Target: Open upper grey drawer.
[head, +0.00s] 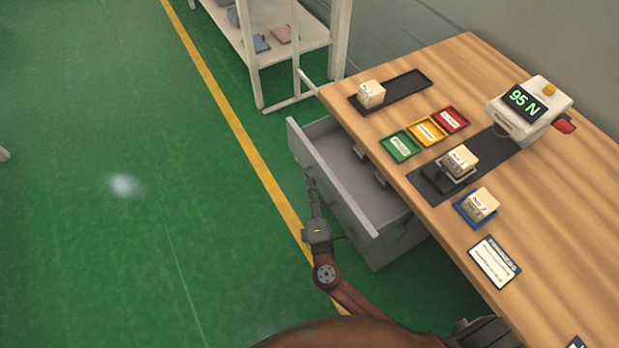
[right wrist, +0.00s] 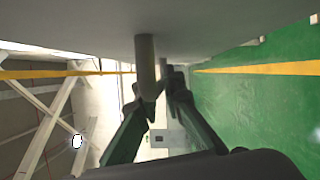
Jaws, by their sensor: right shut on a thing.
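The upper grey drawer (head: 345,175) is pulled well out from under the wooden table in the head view, and its inside shows. My right gripper (head: 309,180) is at the outer face of the drawer front. In the right wrist view the grey drawer front (right wrist: 220,22) fills the top, and a grey handle bar (right wrist: 146,62) sticks out from it. My right gripper (right wrist: 164,88) is shut on this handle, with a finger on either side of its end.
The wooden table (head: 560,215) carries a scale (head: 530,108) reading 95 N, several small blocks, and green, yellow and red trays. A white shelf (head: 285,40) stands behind the drawer. Green floor (head: 130,230) left of the drawer is clear, crossed by a yellow line.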

